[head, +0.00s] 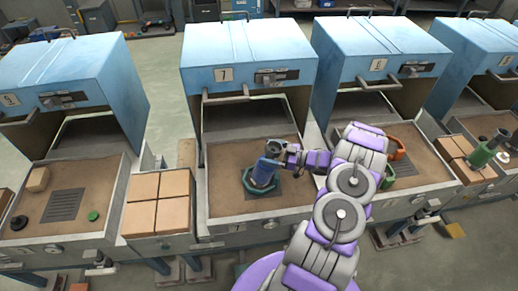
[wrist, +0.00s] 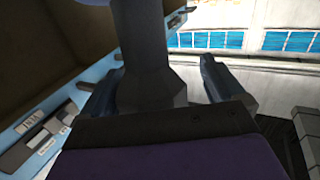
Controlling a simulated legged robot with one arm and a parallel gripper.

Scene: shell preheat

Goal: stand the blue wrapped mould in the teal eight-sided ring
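The blue wrapped mould (head: 264,174) has a dark grey top and is in the middle booth. Its lower end appears to be inside the teal eight-sided ring (head: 249,187), whose rim shows around it. The mould seems to lean a little to the right. My gripper (head: 281,152) is at the mould's grey top, coming from the right. In the wrist view my gripper's two fingers (wrist: 165,85) stand apart, with a dark grey post between them, nearer the left finger. A gap shows by the right finger. The mould's base contact is hidden.
The middle booth's sandy tray (head: 228,207) has a dark grate under the ring and a blue hood (head: 245,55) behind. Tan blocks (head: 142,216) stand to the left. An orange ring (head: 396,148) and a green ring (head: 388,178) lie in the right booth, partly behind my arm.

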